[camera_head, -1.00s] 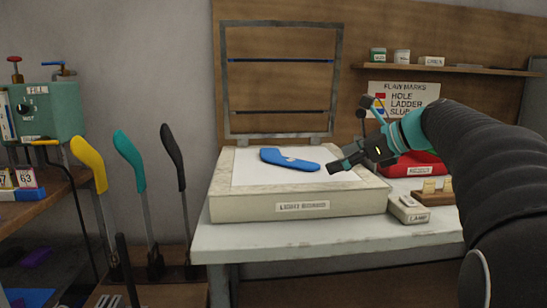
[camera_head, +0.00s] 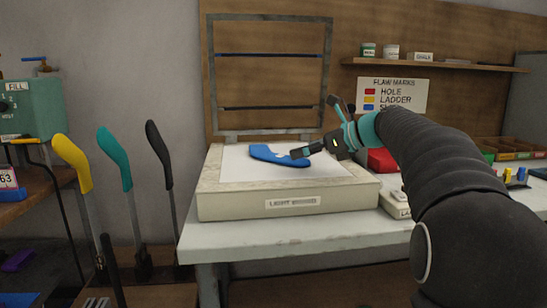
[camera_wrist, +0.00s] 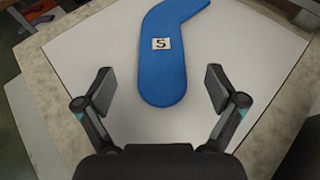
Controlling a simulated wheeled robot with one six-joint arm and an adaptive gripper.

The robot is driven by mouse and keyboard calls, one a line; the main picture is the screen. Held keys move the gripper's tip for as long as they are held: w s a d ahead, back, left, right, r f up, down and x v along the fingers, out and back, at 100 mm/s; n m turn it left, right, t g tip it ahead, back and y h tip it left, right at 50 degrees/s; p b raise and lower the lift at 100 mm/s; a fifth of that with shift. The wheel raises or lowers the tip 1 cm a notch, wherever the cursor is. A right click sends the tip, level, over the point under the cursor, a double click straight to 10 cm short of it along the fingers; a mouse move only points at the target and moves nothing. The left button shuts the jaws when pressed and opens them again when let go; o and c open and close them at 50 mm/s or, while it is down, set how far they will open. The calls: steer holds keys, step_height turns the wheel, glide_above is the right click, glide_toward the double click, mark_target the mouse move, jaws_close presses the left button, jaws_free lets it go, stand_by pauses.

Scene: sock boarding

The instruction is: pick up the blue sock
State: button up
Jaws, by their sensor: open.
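The blue sock (camera_head: 277,156) lies flat on the white top of the light board. In the wrist view the blue sock (camera_wrist: 163,75) has a small white tag marked S, and its rounded end points toward my gripper. My gripper (camera_wrist: 161,85) is open, with one finger on each side of the sock's rounded end and clear gaps to both. In the head view my gripper (camera_head: 300,152) reaches in from the right and overlaps the sock's right end. I cannot tell the exact height between them.
The light board (camera_head: 290,202) sits on a pale table (camera_head: 300,236). A red object (camera_head: 381,160) is partly hidden behind my arm. Yellow, teal and black sock forms (camera_head: 116,160) stand at left. A metal frame (camera_head: 269,133) rises behind the board.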

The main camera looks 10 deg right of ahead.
mark_target(286, 157)
steer(key=x, duration=0.5)
steer(key=shift+d+f+b, duration=0.2)
steer(key=shift+f+b, duration=0.05)
steer(key=shift+b, duration=0.05)
steer(key=c, duration=1)
